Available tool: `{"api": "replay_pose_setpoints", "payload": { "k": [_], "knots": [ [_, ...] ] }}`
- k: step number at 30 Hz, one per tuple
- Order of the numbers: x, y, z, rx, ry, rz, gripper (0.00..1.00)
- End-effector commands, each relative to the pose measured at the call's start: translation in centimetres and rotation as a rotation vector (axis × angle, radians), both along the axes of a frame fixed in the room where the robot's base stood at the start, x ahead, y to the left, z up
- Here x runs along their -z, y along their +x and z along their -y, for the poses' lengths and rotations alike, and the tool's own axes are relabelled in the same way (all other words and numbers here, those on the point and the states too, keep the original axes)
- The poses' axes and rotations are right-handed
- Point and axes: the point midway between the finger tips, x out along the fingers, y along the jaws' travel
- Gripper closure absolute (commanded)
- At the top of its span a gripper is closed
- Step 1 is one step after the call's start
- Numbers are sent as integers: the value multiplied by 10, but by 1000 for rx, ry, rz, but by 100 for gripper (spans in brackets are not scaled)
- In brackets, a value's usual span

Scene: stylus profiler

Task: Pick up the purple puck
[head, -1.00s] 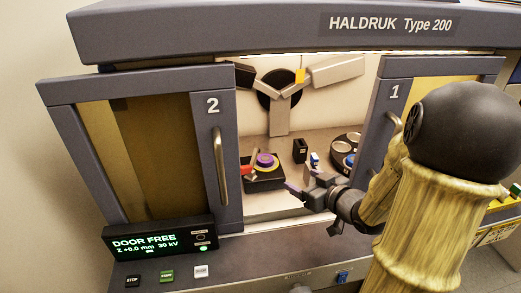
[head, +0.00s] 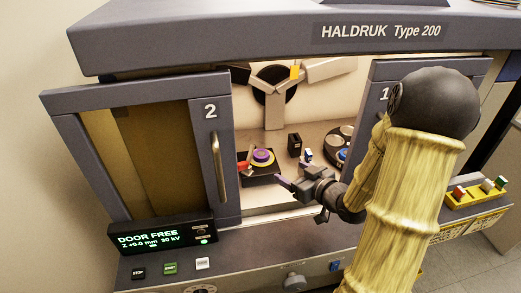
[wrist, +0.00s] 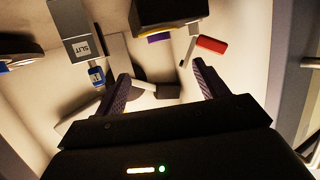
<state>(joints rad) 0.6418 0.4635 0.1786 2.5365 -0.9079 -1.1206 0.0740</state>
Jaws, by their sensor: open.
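The purple puck (head: 262,155) sits with a yellow ring around it on a black block inside the machine's open bay, between doors 2 and 1. My gripper (head: 294,173) is open and empty at the bay's front, to the right of the puck and nearer to me, apart from it. In the wrist view, my gripper's two purple fingers (wrist: 161,85) are spread with nothing between them. A purple sliver, probably the puck (wrist: 158,38), shows at the top, mostly cut off by the dark block.
A red piece (head: 244,168) with a grey lever lies left of the puck. A black upright block (head: 294,144) and a blue-and-white piece (head: 308,154) stand right of it. Door 2 (head: 213,160) borders the opening on the left. A grey SLIT block (wrist: 77,40) shows in the wrist view.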

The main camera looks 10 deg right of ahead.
Motion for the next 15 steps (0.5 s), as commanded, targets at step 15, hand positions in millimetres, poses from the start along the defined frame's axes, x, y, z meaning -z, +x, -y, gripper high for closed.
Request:
{"api": "replay_pose_setpoints", "payload": {
  "k": [15],
  "knots": [
    [20, 60, -28, -3, -4, -3, 28]
  ]
}}
